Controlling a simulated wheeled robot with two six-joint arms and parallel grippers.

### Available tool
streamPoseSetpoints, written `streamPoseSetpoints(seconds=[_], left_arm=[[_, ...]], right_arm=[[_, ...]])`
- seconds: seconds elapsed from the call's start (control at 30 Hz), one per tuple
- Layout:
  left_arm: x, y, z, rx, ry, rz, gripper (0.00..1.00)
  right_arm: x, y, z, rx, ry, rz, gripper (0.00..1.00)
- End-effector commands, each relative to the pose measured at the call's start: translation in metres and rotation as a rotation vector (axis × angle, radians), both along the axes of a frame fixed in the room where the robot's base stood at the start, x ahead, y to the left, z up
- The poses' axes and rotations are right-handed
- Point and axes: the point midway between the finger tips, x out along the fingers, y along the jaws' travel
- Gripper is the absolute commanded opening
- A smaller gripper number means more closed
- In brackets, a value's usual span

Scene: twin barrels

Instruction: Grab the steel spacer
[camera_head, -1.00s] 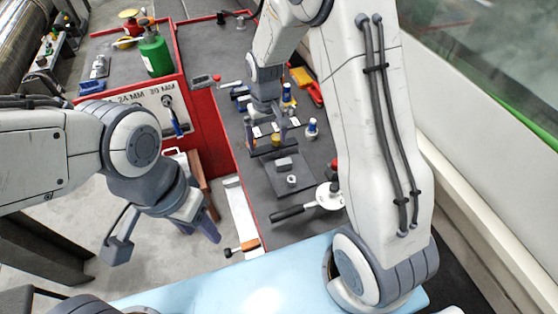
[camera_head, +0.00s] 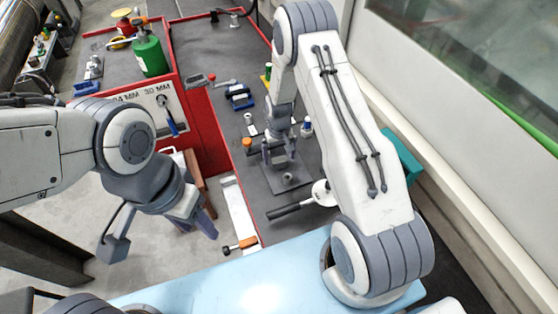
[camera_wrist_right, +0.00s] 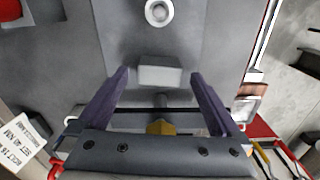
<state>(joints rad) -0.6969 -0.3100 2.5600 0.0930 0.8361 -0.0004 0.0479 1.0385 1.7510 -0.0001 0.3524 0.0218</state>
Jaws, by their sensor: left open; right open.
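In the right wrist view a small pale grey metal block (camera_wrist_right: 160,76) lies on a dark plate, between the lines of my fingertips. A round metal ring with a hole (camera_wrist_right: 159,12) lies farther up the same plate; it also shows in the head view (camera_head: 288,179). I cannot tell for certain which of these is the steel spacer. My right gripper (camera_wrist_right: 160,75) is open and empty, over the block; in the head view (camera_head: 280,155) it hides most of the block. My left gripper (camera_head: 203,226) is open and empty, hanging left of the bench.
A red-edged dark bench (camera_head: 262,190) runs along the middle. A round white tool with a black handle (camera_head: 290,208) lies near its front. A green bottle (camera_head: 149,54) stands at the back left.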

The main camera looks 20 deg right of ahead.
Motion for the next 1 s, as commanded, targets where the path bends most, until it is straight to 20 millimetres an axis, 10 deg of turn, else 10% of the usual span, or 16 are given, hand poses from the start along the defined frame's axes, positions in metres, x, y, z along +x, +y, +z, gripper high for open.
streamPoseSetpoints(seconds=[0.43,0.7,1.0], left_arm=[[0.000,0.000,0.005,0.000,0.000,0.000,0.50],[0.000,0.000,0.005,0.000,0.000,0.000,0.50],[0.000,0.000,0.005,0.000,0.000,0.000,0.50]], right_arm=[[0.000,0.000,-0.021,0.000,-0.001,-0.001,1.00],[0.000,0.000,-0.021,0.000,0.000,-0.001,0.00],[0.001,0.000,-0.019,0.000,-0.002,-0.001,0.00]])
